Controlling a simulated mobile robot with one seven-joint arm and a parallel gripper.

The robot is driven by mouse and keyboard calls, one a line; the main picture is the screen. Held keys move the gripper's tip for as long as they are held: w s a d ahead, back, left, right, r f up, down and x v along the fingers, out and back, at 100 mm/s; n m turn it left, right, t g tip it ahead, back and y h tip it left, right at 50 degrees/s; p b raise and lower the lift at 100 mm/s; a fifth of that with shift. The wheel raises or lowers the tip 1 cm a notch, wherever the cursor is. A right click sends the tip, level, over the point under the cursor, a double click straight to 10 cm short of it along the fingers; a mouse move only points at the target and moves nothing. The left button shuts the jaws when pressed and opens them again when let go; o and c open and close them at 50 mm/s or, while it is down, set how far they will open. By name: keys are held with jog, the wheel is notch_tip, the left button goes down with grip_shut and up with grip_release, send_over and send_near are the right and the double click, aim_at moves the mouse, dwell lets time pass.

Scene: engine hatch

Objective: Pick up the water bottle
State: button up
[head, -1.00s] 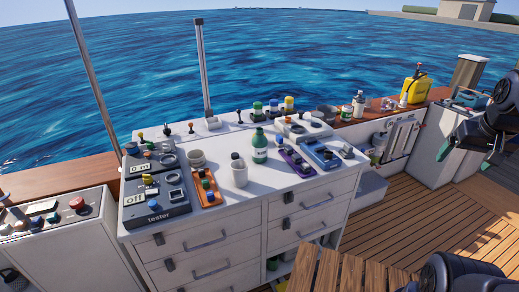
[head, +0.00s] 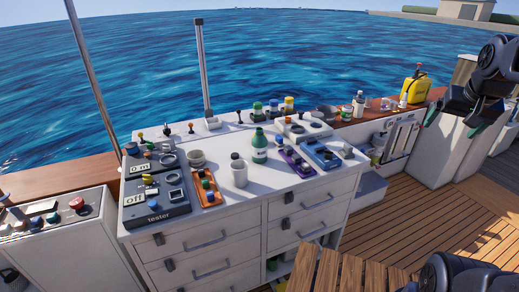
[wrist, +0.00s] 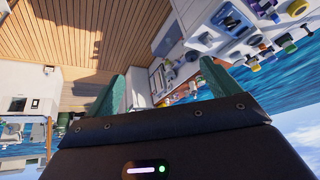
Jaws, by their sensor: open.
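A green bottle (head: 260,146) with a white label and a dark green cap stands upright on the white cabinet top. A smaller white bottle (head: 360,103) stands on the wooden ledge farther right. I cannot tell for sure which of them is the water bottle. My gripper (head: 452,125) is at the right side of the head view, well apart from both bottles. In the wrist view its two green fingers (wrist: 163,90) are spread wide with nothing between them.
A yellow sprayer (head: 415,88) stands on the ledge. A slatted wooden surface (head: 335,272) is in front. The deck (head: 440,205) at right is clear.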

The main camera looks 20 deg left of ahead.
jog(key=w+a+m+t+y, duration=0.2)
jog(key=w+a, duration=0.9)
jog(key=a, duration=0.1)
jog(key=m+t+y, duration=0.5)
jog(key=m+t, duration=0.4)
jog(key=m, duration=1.9)
send_over(260, 152)
jog(key=f, duration=2.9)
jog(key=shift+w+a+f, duration=0.2)
jog(key=shift+w+f, duration=0.2)
notch_tip(260, 152, down, 4)
jog(key=shift+r, duration=0.15)
jog(key=shift+x, duration=1.15)
jog(key=shift+w+a, duration=0.15)
jog(key=shift+w, duration=0.2)
